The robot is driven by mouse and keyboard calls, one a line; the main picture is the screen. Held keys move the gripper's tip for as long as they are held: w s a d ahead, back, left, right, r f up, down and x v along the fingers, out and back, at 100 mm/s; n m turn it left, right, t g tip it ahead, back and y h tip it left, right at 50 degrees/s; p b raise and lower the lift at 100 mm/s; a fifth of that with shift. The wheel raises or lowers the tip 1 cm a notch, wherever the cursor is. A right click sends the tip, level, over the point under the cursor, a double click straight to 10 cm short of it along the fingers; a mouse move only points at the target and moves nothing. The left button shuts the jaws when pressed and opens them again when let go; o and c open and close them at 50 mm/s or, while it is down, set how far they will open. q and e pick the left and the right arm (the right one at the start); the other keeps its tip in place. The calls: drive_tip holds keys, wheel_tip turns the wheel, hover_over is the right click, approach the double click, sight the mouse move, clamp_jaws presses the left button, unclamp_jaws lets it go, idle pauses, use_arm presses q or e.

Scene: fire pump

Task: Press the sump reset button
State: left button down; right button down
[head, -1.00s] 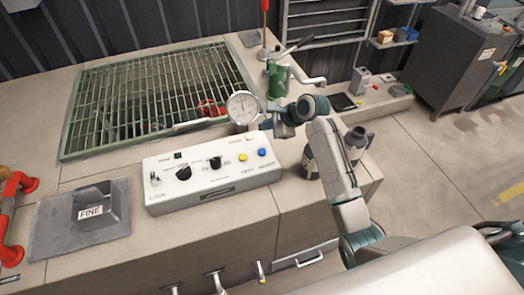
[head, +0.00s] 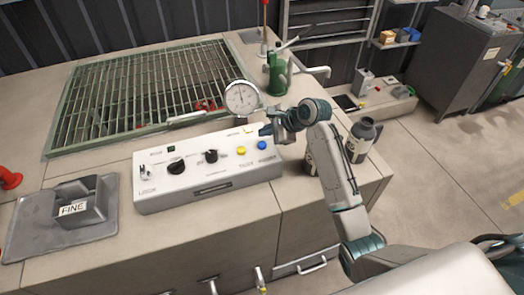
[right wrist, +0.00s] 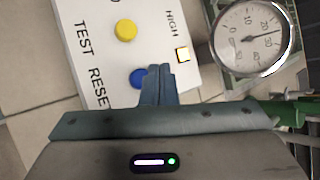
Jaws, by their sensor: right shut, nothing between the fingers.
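The white control box (head: 225,180) sits on the bench top, with a yellow button (head: 241,150) and a blue button (head: 262,145) at its right end. In the right wrist view the blue button (right wrist: 137,78) is beside the word RESET and the yellow button (right wrist: 126,30) is beside TEST. My right gripper (head: 266,130) is shut and empty, just above and behind the blue button. In the right wrist view its fingertips (right wrist: 158,70) partly cover the blue button's right side; I cannot tell whether they touch it. My left gripper is not in view.
A round gauge (head: 240,99) stands behind the box. A small square HIGH lamp (right wrist: 182,55) looks lit. Black knobs (head: 176,167) and a key switch are further left. Dark bottles (head: 361,138) stand near my right arm. A grey FINE box (head: 80,203) sits left.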

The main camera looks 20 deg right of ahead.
sight(259, 142)
drive_tip(key=shift+f, duration=0.9)
idle(1.4)
drive_tip(key=shift+f+p, duration=0.25)
drive_tip(key=shift+p, duration=0.2)
drive_tip(key=shift+f, duration=0.2)
drive_tip(key=shift+f, duration=0.5)
idle(0.5)
drive_tip(key=shift+r+p, duration=0.9)
drive_tip(key=shift+p, duration=0.7)
